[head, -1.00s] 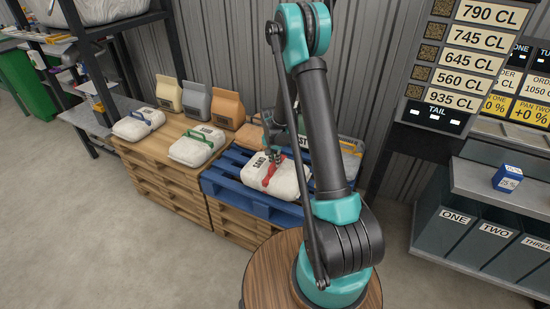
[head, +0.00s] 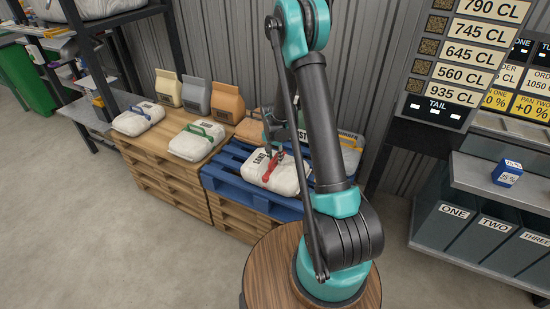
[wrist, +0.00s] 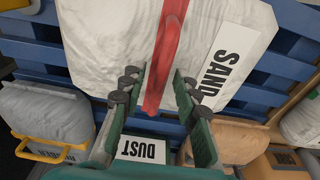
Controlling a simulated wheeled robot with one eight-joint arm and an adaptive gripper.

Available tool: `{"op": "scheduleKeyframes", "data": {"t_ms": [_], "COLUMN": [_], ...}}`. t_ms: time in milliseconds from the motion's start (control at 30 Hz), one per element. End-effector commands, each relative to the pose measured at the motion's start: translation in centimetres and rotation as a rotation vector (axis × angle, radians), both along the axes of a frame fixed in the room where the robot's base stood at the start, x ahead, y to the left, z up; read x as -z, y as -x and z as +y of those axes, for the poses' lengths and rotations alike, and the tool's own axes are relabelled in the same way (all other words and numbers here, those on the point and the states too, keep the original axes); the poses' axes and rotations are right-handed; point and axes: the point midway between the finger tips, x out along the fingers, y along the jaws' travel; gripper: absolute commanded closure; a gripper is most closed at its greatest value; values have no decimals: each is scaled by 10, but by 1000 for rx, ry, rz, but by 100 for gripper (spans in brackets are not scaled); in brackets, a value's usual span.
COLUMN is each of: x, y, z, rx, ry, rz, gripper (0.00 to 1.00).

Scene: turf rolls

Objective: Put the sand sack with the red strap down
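The white sand sack (head: 284,180) with the red strap (head: 276,166) lies on the blue pallet (head: 228,184). In the wrist view the sack (wrist: 105,45) fills the top, its SAND label at the right and its red strap (wrist: 166,50) running down the middle. My gripper (wrist: 157,82) is open, one finger on each side of the strap, with gaps visible beside it. In the head view my gripper (head: 272,150) is just above the sack, at the strap. Whether a finger touches the strap cannot be told.
White sacks with a green strap (head: 197,142) and a blue strap (head: 138,119) lie on the wooden pallets (head: 163,185) to the left. Paper bags stand behind. In the wrist view a sack with a yellow handle (wrist: 48,120) and a DUST label (wrist: 142,150) show.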

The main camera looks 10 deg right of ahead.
Motion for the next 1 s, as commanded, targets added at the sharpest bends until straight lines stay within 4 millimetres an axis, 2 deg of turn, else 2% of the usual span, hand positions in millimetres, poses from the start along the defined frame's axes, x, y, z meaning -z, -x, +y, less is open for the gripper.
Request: {"op": "scheduleKeyframes", "data": {"t_ms": [167, 600, 867, 1000], "x": [-18, -93, -117, -129], "y": [2, 10, 12, 24], "z": [1, 7, 8, 4], "rx": [0, 0, -1, -26], "ry": [0, 0, 0, -1], "rz": [0, 0, 0, -10], "gripper": [69, 69, 69, 69]}}
